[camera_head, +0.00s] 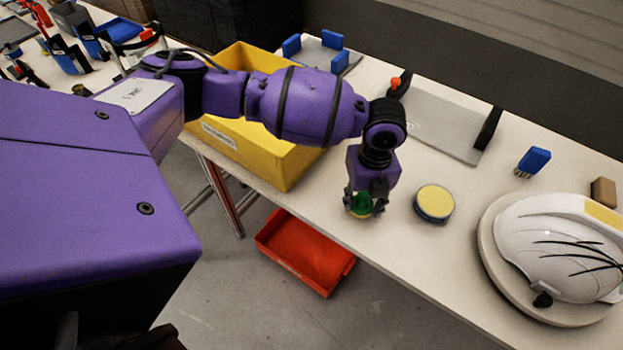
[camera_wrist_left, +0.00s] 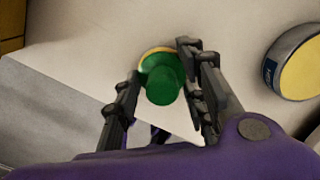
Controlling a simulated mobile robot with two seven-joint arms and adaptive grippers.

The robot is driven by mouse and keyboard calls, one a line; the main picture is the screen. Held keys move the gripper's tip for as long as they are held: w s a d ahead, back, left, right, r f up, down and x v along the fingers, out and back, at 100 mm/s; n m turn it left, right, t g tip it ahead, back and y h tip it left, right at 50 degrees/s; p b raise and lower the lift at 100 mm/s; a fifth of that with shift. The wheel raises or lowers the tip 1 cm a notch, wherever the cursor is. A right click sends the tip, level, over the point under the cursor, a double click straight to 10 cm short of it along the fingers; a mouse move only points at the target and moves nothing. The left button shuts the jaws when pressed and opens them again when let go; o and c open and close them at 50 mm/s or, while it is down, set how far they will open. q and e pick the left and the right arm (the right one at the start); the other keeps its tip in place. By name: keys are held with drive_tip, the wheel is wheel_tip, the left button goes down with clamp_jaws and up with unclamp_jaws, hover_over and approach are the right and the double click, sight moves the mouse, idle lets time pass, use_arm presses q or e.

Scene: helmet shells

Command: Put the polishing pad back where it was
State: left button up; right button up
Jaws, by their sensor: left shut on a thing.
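The polishing pad has a green knob (camera_head: 362,203) and a pale yellow underside. My left gripper (camera_head: 365,207) is shut on it near the front edge of the table. In the left wrist view, the green knob (camera_wrist_left: 163,85) sits between the two dark fingers (camera_wrist_left: 165,95), with a yellow rim showing behind it. I cannot tell whether the pad touches the table. A round tin (camera_head: 434,203) with a yellow top and blue side stands just right of the gripper. It also shows in the left wrist view (camera_wrist_left: 300,70). My right gripper is not in view.
A yellow crate (camera_head: 295,168) stands left of the gripper, under my arm. A white helmet shell (camera_head: 550,250) lies on a round base (camera_head: 497,262) at right. A blue brush (camera_head: 534,160), brown block (camera_head: 603,192) and grey plate (camera_head: 440,125) lie behind. A red bin (camera_head: 305,252) is on the floor.

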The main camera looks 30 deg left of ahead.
sight(365, 196)
use_arm(q)
drive_tip(key=o, duration=1.2)
wheel_tip(365, 196, up, 12)
drive_tip(key=shift+d+r+p, duration=0.15)
drive_tip(key=shift+d+p, duration=0.05)
drive_tip(key=shift+p, duration=0.2)
drive_tip(key=shift+w, duration=0.1)
